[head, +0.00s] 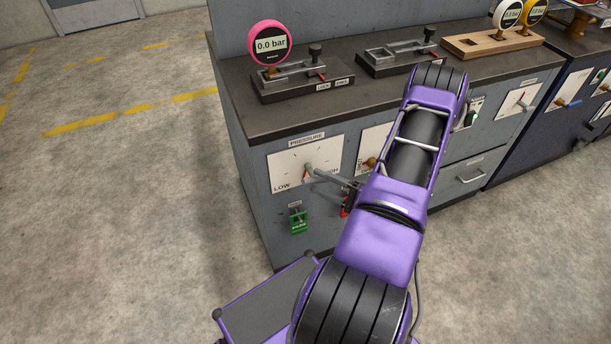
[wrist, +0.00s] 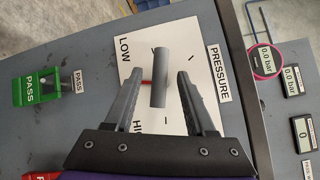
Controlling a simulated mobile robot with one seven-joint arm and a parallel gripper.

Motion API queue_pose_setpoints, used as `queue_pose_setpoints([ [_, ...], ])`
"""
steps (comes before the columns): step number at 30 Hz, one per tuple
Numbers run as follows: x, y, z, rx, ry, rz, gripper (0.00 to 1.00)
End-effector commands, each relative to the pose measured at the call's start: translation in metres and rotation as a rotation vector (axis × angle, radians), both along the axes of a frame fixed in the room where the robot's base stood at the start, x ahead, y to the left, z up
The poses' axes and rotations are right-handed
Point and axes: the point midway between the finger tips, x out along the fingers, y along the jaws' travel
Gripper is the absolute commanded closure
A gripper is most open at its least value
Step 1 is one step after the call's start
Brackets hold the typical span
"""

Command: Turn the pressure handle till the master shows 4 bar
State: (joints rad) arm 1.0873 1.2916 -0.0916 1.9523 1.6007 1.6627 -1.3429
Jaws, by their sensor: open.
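The grey pressure handle (head: 309,168) sticks out of a white dial plate marked PRESSURE, LOW and HIGH on the bench front. In the wrist view the handle (wrist: 160,78) stands between my gripper's (wrist: 160,82) two open fingers, with a gap showing on each side. A short red pointer (wrist: 146,82) shows beside it, on the side away from the PRESSURE label. In the head view my gripper (head: 350,192) is at the dial, partly hidden by my purple arm. A pink-ringed gauge (head: 270,45) on the bench reads 0.0 bar. I cannot read which gauge is called master.
A green PASS tag device (head: 299,219) hangs below the dial, with a red one (head: 345,205) beside it. A second dial plate (head: 372,150) is partly behind my arm. White (head: 508,13) and yellow (head: 535,12) gauges stand on a wooden board. Floor at left is clear.

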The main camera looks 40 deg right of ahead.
Motion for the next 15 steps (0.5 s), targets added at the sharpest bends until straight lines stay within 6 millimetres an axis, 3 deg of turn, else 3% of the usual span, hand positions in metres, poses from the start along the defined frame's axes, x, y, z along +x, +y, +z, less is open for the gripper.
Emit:
queue_pose_setpoints([
  [6, 0.033, 0.015, 0.0, -0.001, 0.0, 0.003, 0.45],
  [15, 0.047, 0.021, 0.0, -0.001, 0.0, 0.0, 0.45],
])
